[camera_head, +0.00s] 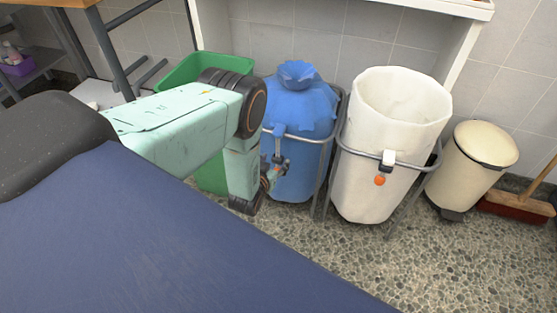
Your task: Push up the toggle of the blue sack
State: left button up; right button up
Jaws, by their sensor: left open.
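The blue sack (296,105) stands in a grey metal frame, its top gathered into a tuft. A small blue-grey toggle (279,131) sits at the front of its rim, with a cord or strap hanging below it. My left gripper (279,168) is open in front of the sack's left side, just below the toggle. The gripper is small and partly hidden by my wrist, so I cannot tell whether it touches the cord or sack. My right gripper is not in view.
A white open sack (352,160) in a frame stands right of the blue one, with an orange ball (380,180) hanging in front. A green bin (190,72) is behind my arm. A cream pedal bin (468,165) and broom (515,207) stand right. A blue-topped table (180,245) fills the foreground.

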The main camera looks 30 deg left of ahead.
aim_at(277, 158)
pick_arm(q)
jog(key=shift+b+x, duration=0.95)
jog(key=shift+x, duration=1.05)
jog(key=shift+c, duration=0.5)
grip_shut()
